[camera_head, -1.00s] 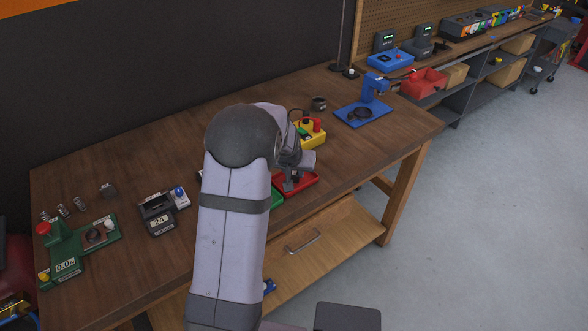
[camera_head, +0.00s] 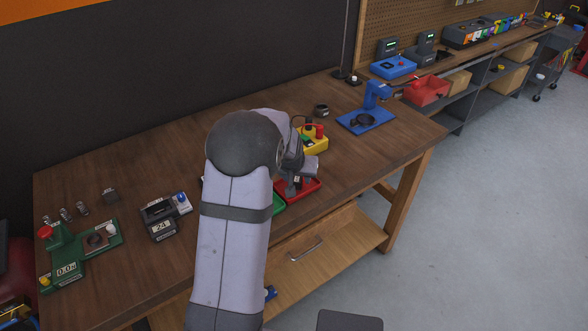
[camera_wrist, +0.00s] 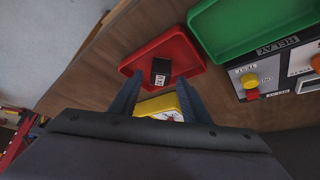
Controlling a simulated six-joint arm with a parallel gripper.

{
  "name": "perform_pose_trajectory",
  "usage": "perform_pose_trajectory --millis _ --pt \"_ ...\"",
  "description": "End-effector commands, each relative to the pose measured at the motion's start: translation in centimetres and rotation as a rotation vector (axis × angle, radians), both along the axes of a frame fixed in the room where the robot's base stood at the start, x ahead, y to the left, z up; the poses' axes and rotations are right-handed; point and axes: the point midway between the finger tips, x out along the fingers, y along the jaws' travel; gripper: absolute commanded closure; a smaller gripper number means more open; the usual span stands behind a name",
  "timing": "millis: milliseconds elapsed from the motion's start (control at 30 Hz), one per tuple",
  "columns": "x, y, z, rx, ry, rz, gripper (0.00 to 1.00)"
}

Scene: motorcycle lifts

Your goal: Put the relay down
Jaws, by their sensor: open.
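The relay (camera_wrist: 161,72), a small black block with a white printed label, sits in the red tray (camera_wrist: 140,57). In the wrist view my gripper (camera_wrist: 159,84) is open, with its blue-grey fingers apart and the relay between or just beyond their tips. I cannot tell whether either finger touches it. In the head view my arm's wrist covers part of the red tray (camera_head: 314,188), and my gripper (camera_head: 291,188) is low over its left part.
A green tray (camera_wrist: 232,42) lies beside the red one. A yellow box (camera_head: 314,146) with a red top part stands just behind. A relay tester panel (camera_wrist: 265,75) with yellow and red buttons is close by. A blue stand (camera_head: 365,122) is farther right.

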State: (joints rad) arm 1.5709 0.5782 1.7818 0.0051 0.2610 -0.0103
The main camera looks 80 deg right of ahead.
Motion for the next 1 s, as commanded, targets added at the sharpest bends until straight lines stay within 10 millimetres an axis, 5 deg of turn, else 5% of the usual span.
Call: perform_pose_trajectory --millis 633,1000 --pt "0.0 4.5 7.9 -0.005 0.000 0.000 0.57" --pt "0.0 5.7 9.8 -0.001 0.000 0.000 0.57"
